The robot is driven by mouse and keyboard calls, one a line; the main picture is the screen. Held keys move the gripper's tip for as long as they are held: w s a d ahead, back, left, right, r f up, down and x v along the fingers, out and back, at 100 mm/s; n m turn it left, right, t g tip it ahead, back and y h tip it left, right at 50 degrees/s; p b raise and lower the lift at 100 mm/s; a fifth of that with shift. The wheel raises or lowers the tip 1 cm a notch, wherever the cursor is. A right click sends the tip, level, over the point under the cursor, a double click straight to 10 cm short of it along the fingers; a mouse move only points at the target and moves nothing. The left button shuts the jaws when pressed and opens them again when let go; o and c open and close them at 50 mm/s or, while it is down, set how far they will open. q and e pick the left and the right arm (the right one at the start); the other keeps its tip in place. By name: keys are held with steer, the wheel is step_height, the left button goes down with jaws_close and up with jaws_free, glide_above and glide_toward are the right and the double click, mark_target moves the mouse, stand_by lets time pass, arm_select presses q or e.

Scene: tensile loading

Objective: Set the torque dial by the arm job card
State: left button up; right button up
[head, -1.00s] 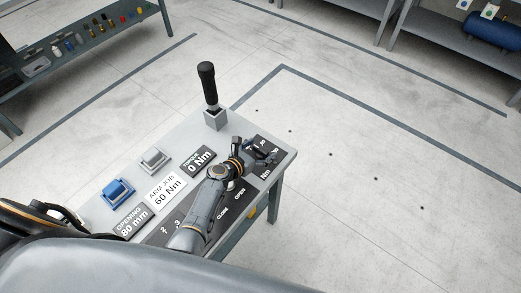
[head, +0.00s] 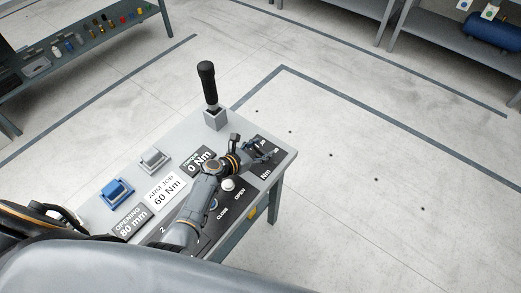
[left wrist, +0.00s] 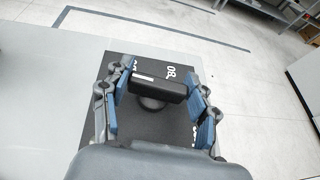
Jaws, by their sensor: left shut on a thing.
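My left gripper (head: 262,151) is over the dark dial plate at the right end of the console. In the left wrist view my left gripper (left wrist: 157,98) has its blue-padded fingers on both sides of a black bar-shaped dial knob (left wrist: 157,89), shut on it. White scale marks, one like "80", show on the plate around the knob. The arm job card (head: 166,189) is white and reads 60 Nm. The dark torque display (head: 199,161) reads 0 Nm. My right gripper is not in view.
The console (head: 182,133) also carries a black upright handle (head: 207,84), a blue switch (head: 117,190), a grey switch (head: 154,158) and an opening display (head: 131,222) reading 80 mm. A white button (head: 228,185) lies near my forearm. The floor beyond is clear.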

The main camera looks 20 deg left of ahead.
arm_select(q)
steer(key=shift+a+f+m+g+h+b, duration=0.1)
steer(key=shift+f+m+g+h+b, duration=0.1)
steer(key=shift+m+g+h+b, duration=0.5)
steer(key=m+g+h+b, duration=0.2)
steer(key=m+g+b, duration=0.1)
steer(key=m+g+h+b, duration=0.3)
steer(key=m+b, duration=0.1)
steer(key=shift+f, duration=0.1)
steer(key=shift+m+g+h+b, duration=0.3)
steer(key=shift+m+g+b, duration=0.45)
steer(key=shift+b, duration=0.45)
steer(key=shift+r+m+g+b, duration=0.2)
steer(key=shift+m+g+b, duration=0.15)
steer(key=shift+g+b, duration=0.1)
steer(key=o, duration=1.2)
steer(key=shift+c, duration=0.2)
steer(key=shift+r, duration=0.1)
